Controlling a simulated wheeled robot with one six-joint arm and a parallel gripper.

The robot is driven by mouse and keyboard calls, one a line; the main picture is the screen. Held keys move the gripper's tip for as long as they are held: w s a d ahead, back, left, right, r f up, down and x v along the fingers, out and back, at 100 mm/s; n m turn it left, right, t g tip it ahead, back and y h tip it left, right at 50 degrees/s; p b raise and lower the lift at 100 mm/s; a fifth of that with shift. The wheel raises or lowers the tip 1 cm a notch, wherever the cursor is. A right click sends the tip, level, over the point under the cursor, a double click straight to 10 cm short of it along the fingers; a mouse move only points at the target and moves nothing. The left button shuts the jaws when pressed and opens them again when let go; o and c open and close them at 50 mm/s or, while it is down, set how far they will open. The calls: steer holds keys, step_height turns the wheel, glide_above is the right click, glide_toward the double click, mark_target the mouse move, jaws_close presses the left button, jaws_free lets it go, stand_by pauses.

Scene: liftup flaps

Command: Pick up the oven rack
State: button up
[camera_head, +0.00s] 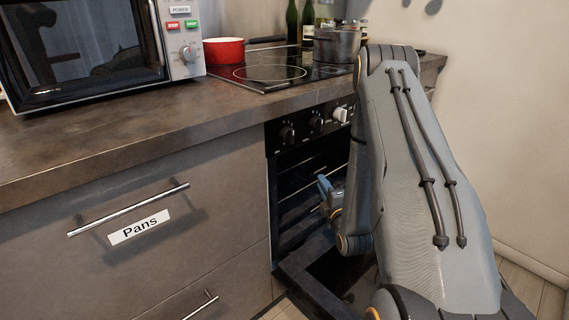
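The oven (273,185) is under the counter, with its door (300,282) folded down and open. Thin metal rack bars (297,190) show inside the dark cavity, and my arm covers the right part of the opening. My gripper (325,191) is at the oven opening, in front of the rack bars, partly hidden behind my arm. I cannot tell whether its fingers are open or shut, or whether they touch the rack.
A drawer labelled Pans (140,228) with a bar handle is left of the oven. On the counter (120,140) are a microwave (90,50), a red pan (224,50) and a steel pot (336,45) by the cooktop (270,72). Oven knobs (315,123) sit above the opening.

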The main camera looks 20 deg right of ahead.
mark_target(314, 165)
steer(key=shift+w+d+r+b, duration=0.1)
steer(key=shift+w+d+b, duration=0.35)
steer(key=shift+w, duration=1.45)
steer(key=shift+w+d+r+b, duration=0.1)
steer(key=shift+w+d+b, duration=0.3)
steer(key=shift+w, duration=1.45)
steer(key=shift+w+d+b, duration=0.25)
steer(key=shift+w+b, duration=0.35)
steer(key=shift+w, duration=1.3)
steer(key=shift+r, duration=0.1)
jaws_close()
